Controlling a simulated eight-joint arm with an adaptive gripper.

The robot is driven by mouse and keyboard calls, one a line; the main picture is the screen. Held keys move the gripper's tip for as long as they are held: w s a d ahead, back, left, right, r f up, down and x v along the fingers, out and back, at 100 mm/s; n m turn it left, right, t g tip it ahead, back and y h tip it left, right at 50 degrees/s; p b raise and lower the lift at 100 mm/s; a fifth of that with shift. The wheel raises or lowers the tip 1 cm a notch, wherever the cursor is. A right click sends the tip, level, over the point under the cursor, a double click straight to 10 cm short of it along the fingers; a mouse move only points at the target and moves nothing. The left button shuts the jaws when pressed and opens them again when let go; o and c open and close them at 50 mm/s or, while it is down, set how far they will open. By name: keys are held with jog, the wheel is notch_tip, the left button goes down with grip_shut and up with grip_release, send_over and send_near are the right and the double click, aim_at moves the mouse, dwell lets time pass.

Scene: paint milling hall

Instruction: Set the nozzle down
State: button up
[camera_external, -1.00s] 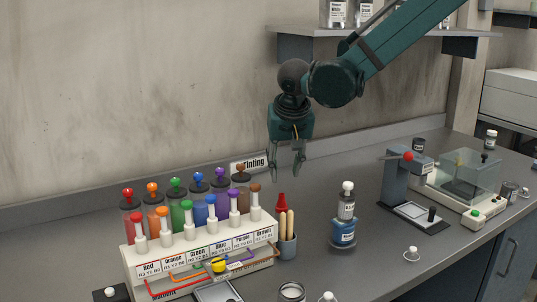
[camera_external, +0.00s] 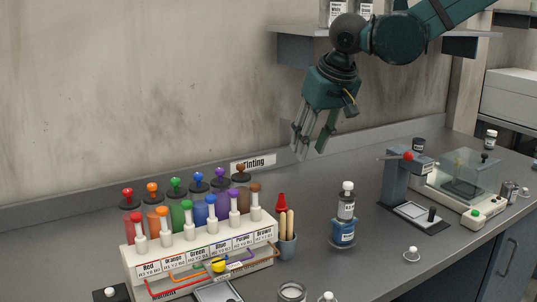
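My gripper (camera_external: 308,150) hangs in the air in front of the back wall, above the Tinting sign. Its fingers point down and are apart, and I see nothing between them. I cannot make out for certain which thing is the nozzle.
A white rack (camera_external: 198,263) with several coloured tubes stands at front left. A bottle in a blue holder (camera_external: 343,232) stands right of the cup. A press-like stand (camera_external: 396,181) and a clear-boxed scale (camera_external: 470,175) stand at right. A shelf (camera_external: 295,47) juts out behind my arm.

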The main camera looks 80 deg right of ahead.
jog(key=s+a+r+n+t+y, duration=0.1)
jog(key=s+a+r+n, duration=0.1)
jog(key=s+a+r, duration=0.4)
jog(key=s+a+r+n+t, duration=0.1)
jog(key=s+a+n, duration=0.2)
jog(key=s, duration=0.5)
jog(key=s+a+n+t+y, duration=0.1)
jog(key=s+a+n, duration=0.3)
jog(key=s+a, duration=0.4)
jog(key=s+y, duration=0.1)
jog(key=s, duration=0.6)
jog(key=shift+s+a+f+n+t, duration=0.15)
jog(key=shift+s+f+n+t, duration=0.05)
jog(key=shift+s+n+t, duration=0.2)
jog(key=shift+f, duration=0.1)
notch_tip(320, 180, down, 5)
jog(key=b, duration=0.5)
dwell(0.3)
